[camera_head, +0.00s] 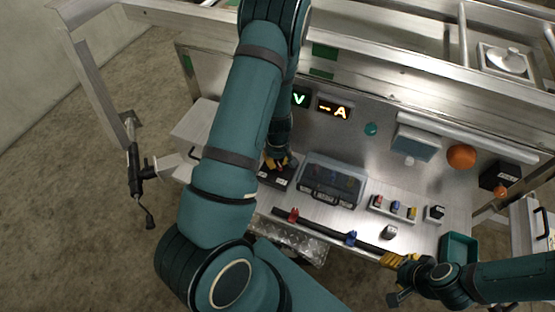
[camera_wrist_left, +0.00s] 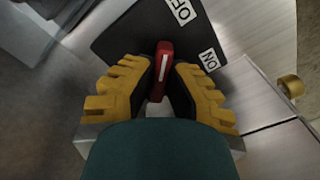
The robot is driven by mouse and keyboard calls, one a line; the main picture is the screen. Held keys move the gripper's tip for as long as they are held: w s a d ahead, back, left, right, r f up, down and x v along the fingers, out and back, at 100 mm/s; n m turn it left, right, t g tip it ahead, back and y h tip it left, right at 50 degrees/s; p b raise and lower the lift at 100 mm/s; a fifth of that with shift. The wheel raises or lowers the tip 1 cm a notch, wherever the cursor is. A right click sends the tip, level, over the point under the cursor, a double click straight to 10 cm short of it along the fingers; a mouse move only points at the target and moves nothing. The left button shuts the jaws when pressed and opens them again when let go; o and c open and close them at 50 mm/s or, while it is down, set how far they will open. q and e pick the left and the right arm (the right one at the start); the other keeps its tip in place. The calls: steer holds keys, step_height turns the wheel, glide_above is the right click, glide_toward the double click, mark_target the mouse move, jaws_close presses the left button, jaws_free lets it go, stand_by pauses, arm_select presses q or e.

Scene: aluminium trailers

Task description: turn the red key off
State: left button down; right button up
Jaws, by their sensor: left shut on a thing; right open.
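The red key (camera_wrist_left: 163,72) stands in a dark switch plate (camera_wrist_left: 125,42) marked OFF and ON. In the left wrist view its white line points up the picture, towards the side between the two labels. My left gripper (camera_wrist_left: 160,84) has its yellow-backed fingers on both sides of the key and is shut on it. In the head view the left gripper (camera_head: 277,160) reaches down to the dark switch box (camera_head: 277,178), and the key is mostly hidden by the fingers. My right gripper (camera_head: 394,277) is open, by the right end of a dark bar.
A clear-lidded box (camera_head: 333,180) stands just right of the switch box. Lit displays (camera_head: 333,109) sit on the panel behind. The dark bar (camera_head: 323,230) with red and blue clips runs along the front. A green bin (camera_head: 459,250) stands at the right.

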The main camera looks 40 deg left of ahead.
mark_target(278, 161)
stand_by(0.5)
arm_select(q)
steer(key=c, duration=1)
jaws_free()
step_height(278, 161, up, 12)
steer(key=shift+f, duration=0.1)
